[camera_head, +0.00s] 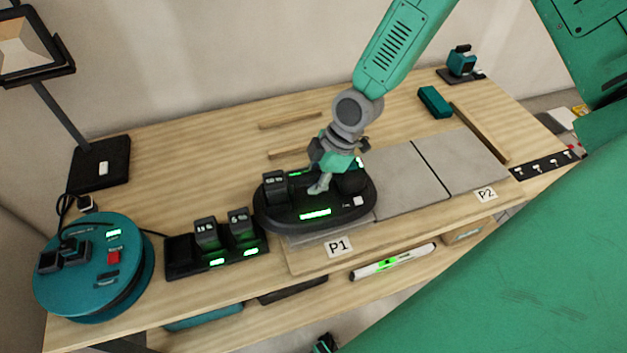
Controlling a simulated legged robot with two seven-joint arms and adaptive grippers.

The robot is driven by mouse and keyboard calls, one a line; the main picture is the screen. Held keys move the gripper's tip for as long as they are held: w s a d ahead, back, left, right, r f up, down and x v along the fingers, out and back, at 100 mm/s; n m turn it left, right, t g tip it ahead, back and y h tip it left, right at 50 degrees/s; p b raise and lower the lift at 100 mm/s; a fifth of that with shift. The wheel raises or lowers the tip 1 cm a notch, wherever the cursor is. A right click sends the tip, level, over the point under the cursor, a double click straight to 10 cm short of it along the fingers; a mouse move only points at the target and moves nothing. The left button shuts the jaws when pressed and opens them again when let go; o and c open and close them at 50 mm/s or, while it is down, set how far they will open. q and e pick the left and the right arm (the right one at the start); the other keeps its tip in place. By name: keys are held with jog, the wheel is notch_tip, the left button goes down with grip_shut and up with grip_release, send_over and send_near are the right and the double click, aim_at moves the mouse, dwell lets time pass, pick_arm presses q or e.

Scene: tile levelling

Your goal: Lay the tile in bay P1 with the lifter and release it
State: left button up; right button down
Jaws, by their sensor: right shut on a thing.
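The lifter (272,222) is a black oval device with green lit displays, over bay P1, whose label (339,247) is on the front edge. My right gripper (320,186) comes down from above and is shut on the lifter, at its middle. A grey slab edge (305,241) shows under the lifter's front rim. The lifter hides most of it, and I cannot tell whether it rests in the bay or hangs just above it. My left gripper is not in view.
Two grey tiles (408,178) (461,160) lie to the right, towards label P2 (486,195). A battery charger (180,268) and a teal round reel (92,265) stand to the left. A lamp (98,165) stands back left.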

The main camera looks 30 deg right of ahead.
jog(key=shift+f, duration=0.25)
dwell(0.4)
